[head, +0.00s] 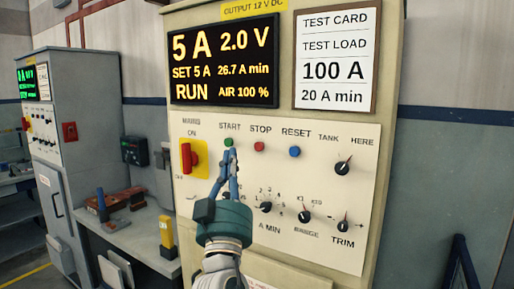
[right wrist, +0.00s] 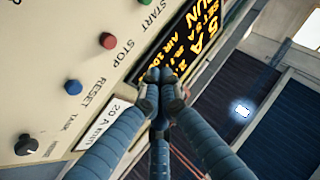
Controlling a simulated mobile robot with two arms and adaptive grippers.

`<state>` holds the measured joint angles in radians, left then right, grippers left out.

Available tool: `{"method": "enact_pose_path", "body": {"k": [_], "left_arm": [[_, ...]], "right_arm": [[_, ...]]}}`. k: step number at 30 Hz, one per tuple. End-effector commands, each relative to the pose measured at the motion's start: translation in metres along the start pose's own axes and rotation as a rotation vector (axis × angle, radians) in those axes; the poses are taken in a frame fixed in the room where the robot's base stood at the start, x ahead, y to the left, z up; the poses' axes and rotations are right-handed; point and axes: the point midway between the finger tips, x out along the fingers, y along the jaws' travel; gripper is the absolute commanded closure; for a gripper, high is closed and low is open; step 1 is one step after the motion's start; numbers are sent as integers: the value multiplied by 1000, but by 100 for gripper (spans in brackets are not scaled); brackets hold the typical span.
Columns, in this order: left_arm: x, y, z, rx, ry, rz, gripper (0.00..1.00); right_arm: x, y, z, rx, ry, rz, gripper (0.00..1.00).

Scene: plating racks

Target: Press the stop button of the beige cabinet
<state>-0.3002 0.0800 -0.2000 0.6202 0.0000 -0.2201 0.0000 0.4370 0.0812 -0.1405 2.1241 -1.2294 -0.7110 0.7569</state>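The beige cabinet (head: 330,258) stands upright in front of me with a cream control panel. Its red stop button (head: 259,146) sits under the STOP label, between the green start button (head: 228,142) and the blue reset button (head: 295,152). The stop button also shows clear in the right wrist view (right wrist: 108,41). My right gripper (head: 230,154) is shut and empty, its fingertips together (right wrist: 160,88). In the head view they appear just below the start button, left of the stop button. In the wrist view they are apart from the stop button. My left gripper is out of view.
The display (head: 223,60) reads 5 A, 2.0 V, RUN. A red mains switch (head: 188,158) on yellow is left of the buttons; black knobs, such as the tank knob (head: 343,168), are right and below. A grey cabinet (head: 85,130) and a bench with tools stand at left.

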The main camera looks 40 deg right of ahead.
Motion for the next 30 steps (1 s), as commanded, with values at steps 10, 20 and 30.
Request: {"method": "enact_pose_path", "body": {"k": [10,20,30], "left_arm": [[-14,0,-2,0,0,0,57],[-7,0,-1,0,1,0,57],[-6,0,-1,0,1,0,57]], "right_arm": [[32,22,22,-7,-1,-1,100],[54,40,41,-1,-1,0,100],[59,43,43,-1,0,0,100]]}}
